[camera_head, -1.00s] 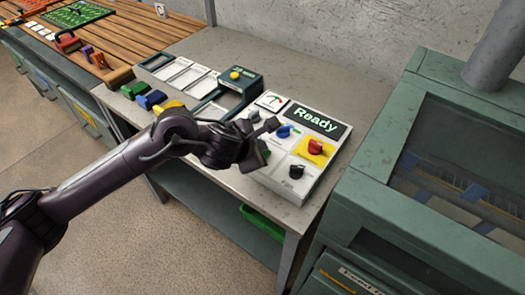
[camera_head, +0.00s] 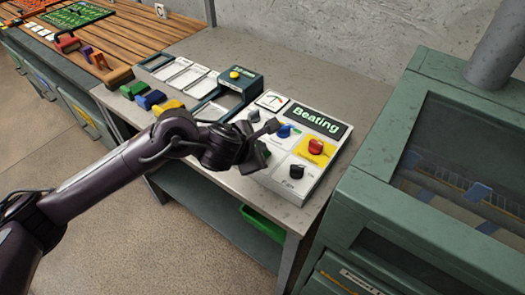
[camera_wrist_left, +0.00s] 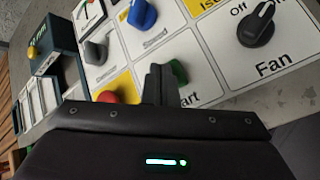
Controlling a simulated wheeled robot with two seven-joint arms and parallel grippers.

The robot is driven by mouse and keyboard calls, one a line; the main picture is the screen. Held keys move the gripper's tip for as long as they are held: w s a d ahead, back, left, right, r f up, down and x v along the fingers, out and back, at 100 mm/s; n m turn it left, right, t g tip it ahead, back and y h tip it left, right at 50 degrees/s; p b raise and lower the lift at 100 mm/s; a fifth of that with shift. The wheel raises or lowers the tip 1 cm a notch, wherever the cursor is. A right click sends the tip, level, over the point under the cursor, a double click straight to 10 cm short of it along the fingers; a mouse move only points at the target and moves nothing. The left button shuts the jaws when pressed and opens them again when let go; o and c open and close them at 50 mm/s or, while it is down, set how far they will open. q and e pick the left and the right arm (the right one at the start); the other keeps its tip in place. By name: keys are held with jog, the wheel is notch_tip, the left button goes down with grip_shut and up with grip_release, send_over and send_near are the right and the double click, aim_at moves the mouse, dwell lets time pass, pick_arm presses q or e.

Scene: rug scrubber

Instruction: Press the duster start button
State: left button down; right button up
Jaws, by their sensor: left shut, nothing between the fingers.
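The control panel (camera_head: 304,172) is a white box with knobs, and its display (camera_head: 315,122) reads "Beating". In the left wrist view, a green button (camera_wrist_left: 179,71) sits above a partly covered label ending in "art". My left gripper (camera_head: 270,137) is over the near-left part of the panel, shut and empty. In the left wrist view its closed fingertips (camera_wrist_left: 158,72) are right beside the green button and cover part of it. I cannot tell whether they touch it. The head view does not clearly show this button behind the gripper. My right gripper is not in view.
A red button (camera_wrist_left: 107,97) lies left of the fingers. A green machine with a window (camera_head: 440,150) stands at right.

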pick_arm(q)
jog(key=shift+f, duration=0.15)
dwell(0.4)
jog(key=shift+r+p, duration=0.55)
jog(key=shift+r, duration=0.4)
jog(key=shift+r+p, duration=1.85)
jog(key=shift+r, duration=0.7)
